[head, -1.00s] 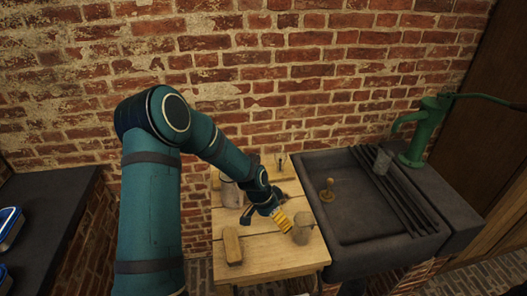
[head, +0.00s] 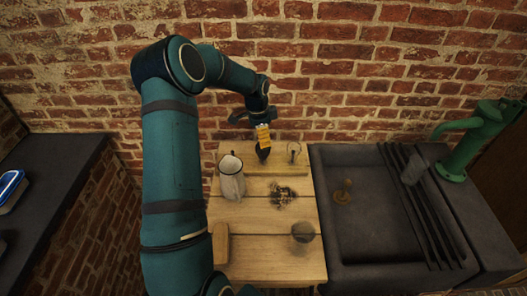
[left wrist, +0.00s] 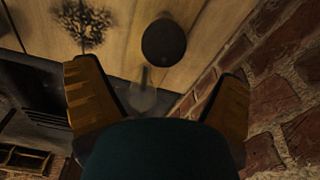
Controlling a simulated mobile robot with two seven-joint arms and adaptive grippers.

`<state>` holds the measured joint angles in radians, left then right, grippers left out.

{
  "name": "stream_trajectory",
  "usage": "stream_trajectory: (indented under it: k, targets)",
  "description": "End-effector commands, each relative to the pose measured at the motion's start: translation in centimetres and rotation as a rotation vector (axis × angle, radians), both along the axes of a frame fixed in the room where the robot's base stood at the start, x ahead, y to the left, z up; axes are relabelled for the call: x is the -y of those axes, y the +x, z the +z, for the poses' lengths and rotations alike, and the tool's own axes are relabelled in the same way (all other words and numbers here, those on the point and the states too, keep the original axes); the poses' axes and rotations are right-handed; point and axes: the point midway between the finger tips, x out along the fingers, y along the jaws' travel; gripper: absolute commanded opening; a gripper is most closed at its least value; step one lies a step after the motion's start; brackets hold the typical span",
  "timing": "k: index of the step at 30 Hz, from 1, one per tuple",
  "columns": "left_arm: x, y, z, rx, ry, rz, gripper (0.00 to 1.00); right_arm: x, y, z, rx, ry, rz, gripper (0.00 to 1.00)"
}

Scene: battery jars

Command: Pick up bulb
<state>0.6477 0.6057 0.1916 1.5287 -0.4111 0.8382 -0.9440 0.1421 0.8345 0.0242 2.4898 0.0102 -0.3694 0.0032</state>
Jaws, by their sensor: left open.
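A small, partly clear object with a thin stem, possibly the bulb (head: 294,152), stands on the raised strip at the back of the wooden table. In the left wrist view a translucent rounded shape (left wrist: 143,98) with a stem shows between the finger lines, partly hidden by my wrist. A dark round-topped object (left wrist: 163,42) is beside it; I cannot tell whether that is the bulb. My left gripper (head: 263,143) points down above the back of the table, left of the clear object. Its yellow fingers (left wrist: 158,108) are spread, with nothing held. My right gripper is not in view.
On the table (head: 260,220) are a white jug (head: 231,178), a dark scorch mark (head: 282,194), a grey pot (head: 303,231) and a wooden block (head: 220,243). A dark sink (head: 372,225) with a green pump (head: 480,140) adjoins on the right. A brick wall stands close behind.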

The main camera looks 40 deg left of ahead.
Motion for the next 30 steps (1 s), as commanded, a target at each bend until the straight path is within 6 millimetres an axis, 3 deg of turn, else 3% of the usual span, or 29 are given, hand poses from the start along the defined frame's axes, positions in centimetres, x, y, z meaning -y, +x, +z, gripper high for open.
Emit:
stream_trajectory:
  k: [3,11,21,29,30]
  targets:
    - [0.1,0.2,-1.6,-0.001,-0.002,0.002,0.94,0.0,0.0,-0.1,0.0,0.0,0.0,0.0]
    - [0.1,0.2,-3.0,0.0,0.0,0.002,0.94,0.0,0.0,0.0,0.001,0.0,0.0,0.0]
    - [-0.2,0.2,-7.3,0.001,-0.001,0.001,0.94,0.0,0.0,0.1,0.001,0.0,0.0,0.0]
    - [-0.2,0.2,-7.6,0.001,0.0,0.002,0.94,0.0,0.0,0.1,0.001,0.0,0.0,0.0]
    - [-0.2,0.2,-7.6,0.001,0.0,0.002,0.81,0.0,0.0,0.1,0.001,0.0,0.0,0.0]
